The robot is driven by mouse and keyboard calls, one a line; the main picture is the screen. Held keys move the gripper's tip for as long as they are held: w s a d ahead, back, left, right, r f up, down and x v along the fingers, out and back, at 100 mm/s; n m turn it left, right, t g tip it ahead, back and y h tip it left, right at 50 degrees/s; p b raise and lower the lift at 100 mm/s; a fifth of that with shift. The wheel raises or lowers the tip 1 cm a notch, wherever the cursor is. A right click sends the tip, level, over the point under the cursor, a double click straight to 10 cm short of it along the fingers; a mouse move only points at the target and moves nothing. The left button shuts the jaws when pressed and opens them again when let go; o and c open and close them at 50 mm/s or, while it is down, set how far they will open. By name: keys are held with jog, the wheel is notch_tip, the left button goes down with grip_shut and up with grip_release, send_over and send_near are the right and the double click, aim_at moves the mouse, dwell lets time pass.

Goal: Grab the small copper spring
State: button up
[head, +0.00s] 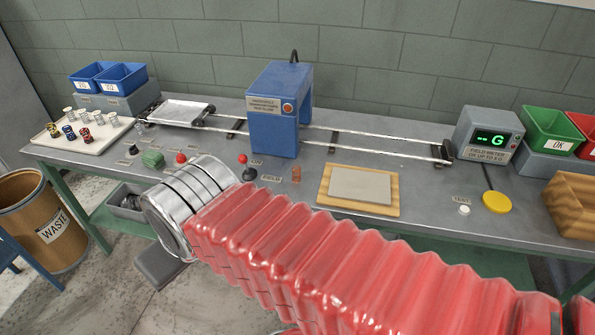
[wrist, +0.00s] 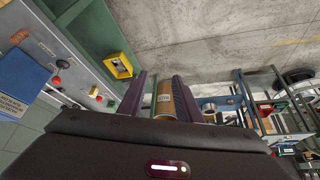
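A small copper-coloured piece (head: 296,174) stands on the grey bench, right of the red-knobbed lever and left of the wooden board; it looks like the copper spring, but its coils are too small to make out.
The blue machine (head: 276,112) stands over rails behind the copper piece. The red-knobbed lever (head: 245,168) is close on its left, the wooden board (head: 392,207) on its right. A white tray (head: 62,148) with several small spools or springs sits far left. A yellow disc (head: 497,202) lies right.

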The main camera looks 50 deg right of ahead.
jog(key=shift+o, duration=0.5)
